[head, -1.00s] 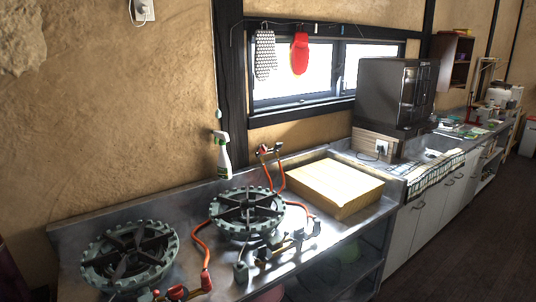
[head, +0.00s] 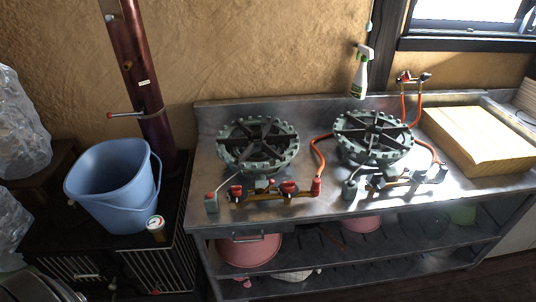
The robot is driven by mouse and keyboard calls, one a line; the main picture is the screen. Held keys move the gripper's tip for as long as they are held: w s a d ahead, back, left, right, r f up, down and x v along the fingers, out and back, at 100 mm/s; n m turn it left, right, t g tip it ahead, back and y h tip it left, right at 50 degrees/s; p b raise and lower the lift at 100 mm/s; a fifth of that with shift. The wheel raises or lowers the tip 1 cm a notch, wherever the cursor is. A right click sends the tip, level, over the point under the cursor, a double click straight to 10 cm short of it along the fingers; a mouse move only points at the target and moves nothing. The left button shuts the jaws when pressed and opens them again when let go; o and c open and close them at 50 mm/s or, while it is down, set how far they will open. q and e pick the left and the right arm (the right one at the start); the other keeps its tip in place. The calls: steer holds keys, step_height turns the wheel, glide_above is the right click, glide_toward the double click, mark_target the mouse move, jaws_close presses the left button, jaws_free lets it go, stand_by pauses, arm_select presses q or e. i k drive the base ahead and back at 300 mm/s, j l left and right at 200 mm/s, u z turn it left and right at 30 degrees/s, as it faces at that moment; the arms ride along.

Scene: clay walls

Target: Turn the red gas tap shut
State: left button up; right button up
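Several red parts sit on the gas fittings, and I cannot tell which is the named tap. The left burner (head: 258,143) has a red knob (head: 236,191) and another red knob (head: 289,187) on the brass pipe at its front. A red hose end (head: 317,186) is beside them. A wall gas fitting (head: 413,77) with a red part (head: 404,75) stands behind the right burner (head: 373,136), with orange hoses (head: 418,108) below it. The knobs are too small to tell whether they are open or shut. Neither of my grippers is in view.
The burners stand on a steel counter (head: 215,215) with shelves below. A blue bucket (head: 112,190) and a small gauge (head: 156,226) are on a dark stove left of the counter.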

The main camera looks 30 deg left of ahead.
mark_target(405, 77)
steer(key=i+l+u, duration=0.15)
steer(key=u, duration=0.3)
steer(key=i+l+u, duration=0.1)
steer(key=l+u, duration=0.15)
steer(key=u, duration=0.2)
steer(key=i+l+u, duration=0.1)
steer(key=l+u, duration=0.15)
steer(key=u, duration=0.15)
